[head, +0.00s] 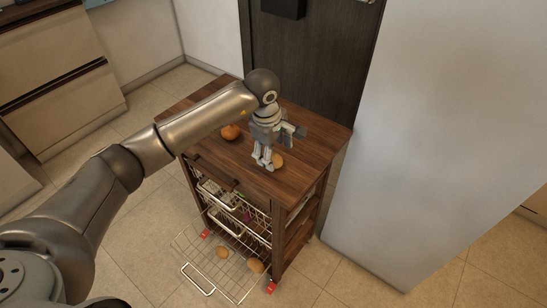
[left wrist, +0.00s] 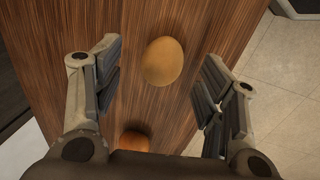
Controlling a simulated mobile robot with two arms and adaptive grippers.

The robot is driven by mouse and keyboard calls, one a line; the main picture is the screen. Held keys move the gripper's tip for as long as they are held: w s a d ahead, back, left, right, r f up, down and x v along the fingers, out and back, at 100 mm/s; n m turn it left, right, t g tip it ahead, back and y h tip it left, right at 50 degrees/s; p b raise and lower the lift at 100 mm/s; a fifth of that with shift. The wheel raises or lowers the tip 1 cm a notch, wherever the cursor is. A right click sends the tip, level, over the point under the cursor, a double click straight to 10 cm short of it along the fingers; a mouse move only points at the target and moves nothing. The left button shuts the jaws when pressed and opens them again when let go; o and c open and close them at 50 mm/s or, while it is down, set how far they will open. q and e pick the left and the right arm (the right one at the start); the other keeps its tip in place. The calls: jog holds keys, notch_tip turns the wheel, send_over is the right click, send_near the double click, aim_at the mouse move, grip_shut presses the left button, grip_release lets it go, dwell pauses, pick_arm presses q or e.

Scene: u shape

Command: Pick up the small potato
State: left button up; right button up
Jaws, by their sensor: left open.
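The small potato (head: 277,160) is a tan, rounded lump on the wooden top of the cart. In the left wrist view the potato (left wrist: 162,61) lies between the two fingers, towards their tips, with a gap on each side. My left gripper (head: 264,164) is open and points down over the cart top, right beside the potato and partly covering it in the head view. Its fingers do not appear to touch the potato. My right gripper is not in view.
An orange round item (head: 231,132) lies on the cart top (head: 312,148); it also shows in the left wrist view (left wrist: 135,143). A pulled-out wire basket (head: 198,266) below holds rounded brown items. A pale upright panel (head: 430,110) stands to the right, a dark door behind.

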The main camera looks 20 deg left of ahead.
aim_at(274, 157)
pick_arm(q)
jog(key=shift+w+f+p, duration=0.2)
jog(key=shift+f+p, duration=0.3)
jog(key=shift+f, duration=1.4)
jog(key=c, duration=1.1)
jog(key=shift+c, duration=0.2)
jog(key=shift+r, duration=0.15)
